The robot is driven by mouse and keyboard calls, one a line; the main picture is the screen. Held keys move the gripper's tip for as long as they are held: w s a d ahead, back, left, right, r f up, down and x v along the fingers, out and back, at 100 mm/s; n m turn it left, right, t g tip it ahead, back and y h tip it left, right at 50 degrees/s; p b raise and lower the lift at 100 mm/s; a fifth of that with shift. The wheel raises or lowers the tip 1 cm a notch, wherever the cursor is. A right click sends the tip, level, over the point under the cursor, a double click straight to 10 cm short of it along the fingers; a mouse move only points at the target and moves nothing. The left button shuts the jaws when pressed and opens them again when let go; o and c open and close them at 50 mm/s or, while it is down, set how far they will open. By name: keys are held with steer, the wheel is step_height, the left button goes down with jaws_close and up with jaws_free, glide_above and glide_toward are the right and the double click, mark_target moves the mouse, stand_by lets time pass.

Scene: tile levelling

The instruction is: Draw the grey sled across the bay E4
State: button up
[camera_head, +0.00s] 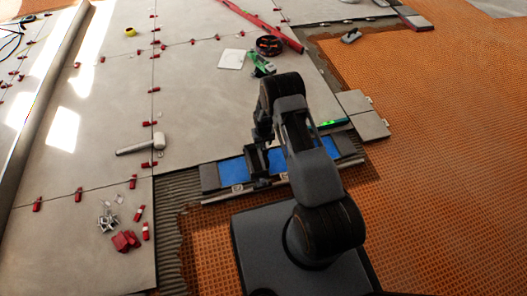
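A long low board (231,170) with blue panels and grey ends lies across the ridged mortar gap at the tile edge, just beyond my base. It appears to be the grey sled, with a pale metal strip along its near side. My arm reaches over its middle and hides part of it. My gripper (262,170) points down at the board's left-middle part. Its fingertips are too dark and small to tell whether they touch or grip the board. No label for bay E4 can be read.
Large grey tiles with red levelling clips fill the left. A mallet (140,147), red wedges (126,240) and loose clips (108,218) lie there. A green tool (262,64), tape roll (269,45) and red straightedge (262,25) lie farther back. Orange matting (440,130) on the right is largely clear.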

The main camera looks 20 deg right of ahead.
steer(key=shift+f+b, duration=0.95)
steer(key=shift+f, duration=1.95)
jaws_close()
